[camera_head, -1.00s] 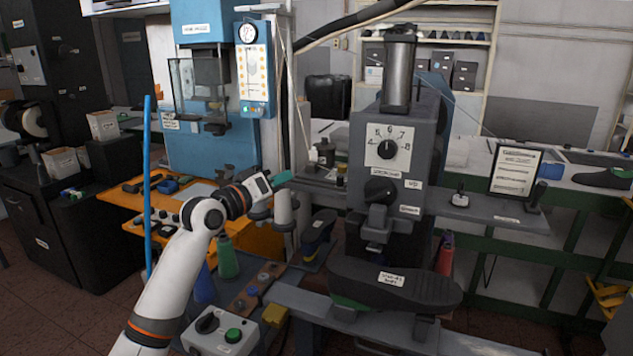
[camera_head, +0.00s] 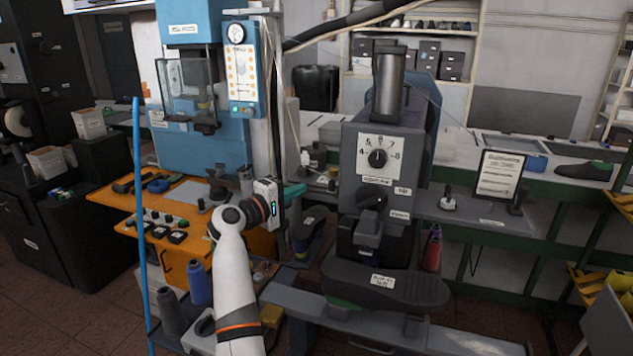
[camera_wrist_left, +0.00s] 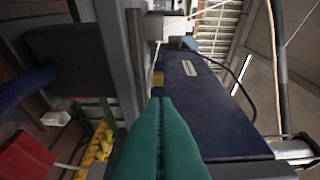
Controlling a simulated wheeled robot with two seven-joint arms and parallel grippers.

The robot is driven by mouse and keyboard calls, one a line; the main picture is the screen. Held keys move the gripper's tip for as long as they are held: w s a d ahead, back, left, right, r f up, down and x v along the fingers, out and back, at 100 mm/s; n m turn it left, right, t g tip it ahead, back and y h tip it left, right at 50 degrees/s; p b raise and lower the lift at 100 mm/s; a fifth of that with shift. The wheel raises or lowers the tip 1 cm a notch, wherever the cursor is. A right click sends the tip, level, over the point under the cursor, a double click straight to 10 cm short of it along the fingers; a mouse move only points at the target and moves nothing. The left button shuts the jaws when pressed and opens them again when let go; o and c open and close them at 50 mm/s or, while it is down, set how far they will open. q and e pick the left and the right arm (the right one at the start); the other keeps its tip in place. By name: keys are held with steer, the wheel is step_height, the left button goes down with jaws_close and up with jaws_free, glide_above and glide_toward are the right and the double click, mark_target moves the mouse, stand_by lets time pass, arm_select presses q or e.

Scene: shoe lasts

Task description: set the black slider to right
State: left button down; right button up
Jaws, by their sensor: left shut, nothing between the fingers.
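The grey machine (camera_head: 425,165) stands right of centre in the head view. Its front has a black dial knob (camera_head: 378,158) on a white numbered plate and a black rotary handle (camera_head: 372,197) below. I cannot tell for sure which black part is the slider. My left gripper (camera_head: 294,191) has teal fingers pointing right, shut and empty, left of the machine and apart from its front in the picture. The shut fingers also show in the left wrist view (camera_wrist_left: 160,135), with a dark blue machine body beyond. My right gripper is not in view.
A black shoe-shaped piece (camera_head: 385,287) sits low on the machine's front. A blue machine (camera_head: 195,105) and an orange bench (camera_head: 165,215) stand to the left. A blue upright pole (camera_head: 140,220) stands left of my arm. A framed sign (camera_head: 500,175) is at the right.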

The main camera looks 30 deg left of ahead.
mark_target(333, 186)
arm_select(q)
steer(key=w+d+p, duration=0.2)
steer(key=w, duration=0.1)
steer(key=shift+d+r, duration=0.15)
steer(key=shift+d, duration=0.1)
steer(key=shift+w+d, duration=0.3)
steer(key=shift+d, duration=0.15)
steer(key=shift+w+d, duration=0.25)
steer(key=shift+d, duration=1)
